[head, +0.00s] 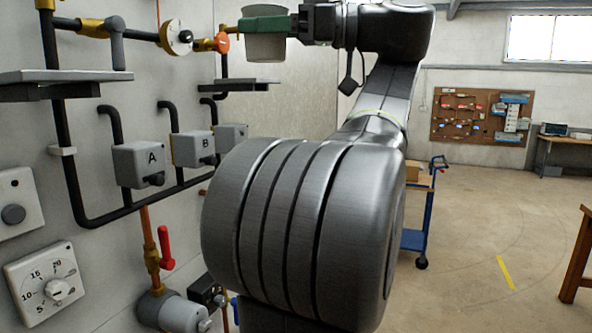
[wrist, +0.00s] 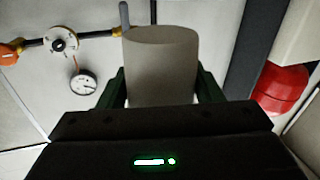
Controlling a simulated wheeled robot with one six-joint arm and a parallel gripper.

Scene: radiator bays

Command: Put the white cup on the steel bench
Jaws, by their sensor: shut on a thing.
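A pale, whitish cup (head: 265,47) is held up at the top of the head view, above the grey wall shelf at the back. My gripper (head: 264,24), with green fingers, is shut around its sides. In the wrist view the cup (wrist: 160,65) looks upright between the two green fingers of my gripper (wrist: 161,88). Its lower part is hidden by the gripper body.
Two grey shelves, one near (head: 65,76) and one farther (head: 238,85), jut from the pipe wall at left. Pipes, valves and boxes A (head: 138,163) and B (head: 192,149) crowd it. A blue trolley (head: 414,238) stands behind my arm. The floor at right is mostly clear.

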